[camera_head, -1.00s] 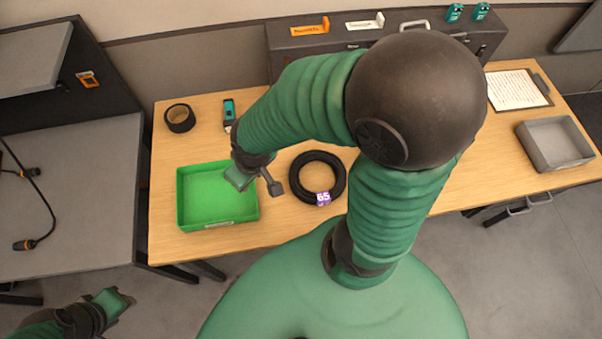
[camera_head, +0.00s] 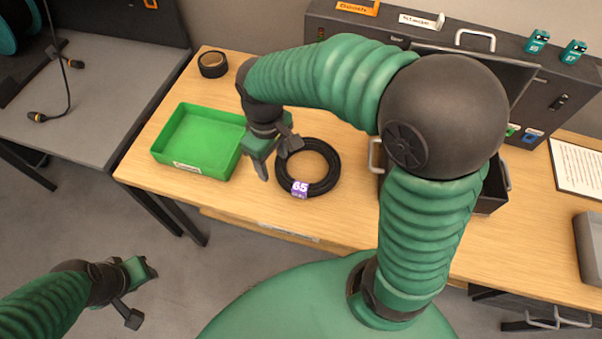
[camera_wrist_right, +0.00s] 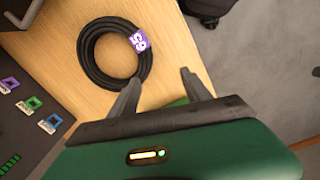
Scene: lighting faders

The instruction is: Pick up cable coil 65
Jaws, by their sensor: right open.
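Cable coil 65 (camera_head: 334,170) is a black ring lying flat on the wooden table, with a purple tag reading 65 on its near side. It also shows at the upper left in the right wrist view (camera_wrist_right: 84,62). My right gripper (camera_head: 277,162) is open and empty, just left of the coil in the head view and seemingly above the table. In the right wrist view its two fingers (camera_wrist_right: 160,84) are spread, with the coil beyond them. My left gripper (camera_head: 143,293) is open and empty, low at the left, away from the table.
A green tray (camera_head: 200,140) stands left of the coil. A roll of dark tape (camera_head: 212,65) lies behind it. A dark open case (camera_head: 492,192) stands right of the coil, partly hidden by my right arm.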

